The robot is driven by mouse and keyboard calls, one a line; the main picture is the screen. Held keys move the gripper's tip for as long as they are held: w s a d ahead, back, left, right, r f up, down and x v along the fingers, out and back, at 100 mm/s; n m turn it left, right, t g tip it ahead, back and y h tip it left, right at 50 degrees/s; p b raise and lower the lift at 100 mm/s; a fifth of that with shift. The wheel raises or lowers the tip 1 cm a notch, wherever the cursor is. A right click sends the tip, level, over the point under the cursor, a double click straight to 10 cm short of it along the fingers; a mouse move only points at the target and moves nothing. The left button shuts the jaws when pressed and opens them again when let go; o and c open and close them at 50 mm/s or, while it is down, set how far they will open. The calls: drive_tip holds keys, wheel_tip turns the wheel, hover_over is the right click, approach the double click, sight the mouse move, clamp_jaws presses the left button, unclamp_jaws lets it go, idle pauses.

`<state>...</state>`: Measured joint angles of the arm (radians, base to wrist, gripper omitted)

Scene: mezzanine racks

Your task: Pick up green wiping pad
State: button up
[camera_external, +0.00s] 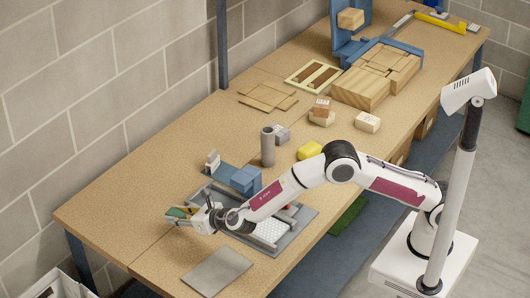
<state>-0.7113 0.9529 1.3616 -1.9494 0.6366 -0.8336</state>
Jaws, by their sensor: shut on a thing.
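The green wiping pad (176,213) is a small green piece with a yellow-orange part beside it, at the left end of the grey tray. My gripper (182,219) reaches over the tray's left end and is shut on the pad. The fingers and wrist hide part of the pad. The view is too small to tell whether the pad touches the surface below.
The grey tray (306,214) lies under my arm, with a blue block (245,180) behind it. A flat grey plate (217,271) lies at the front. The table's left end is clear.

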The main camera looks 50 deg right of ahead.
sight(177, 214)
drive_tip(key=shift+r, duration=3.1)
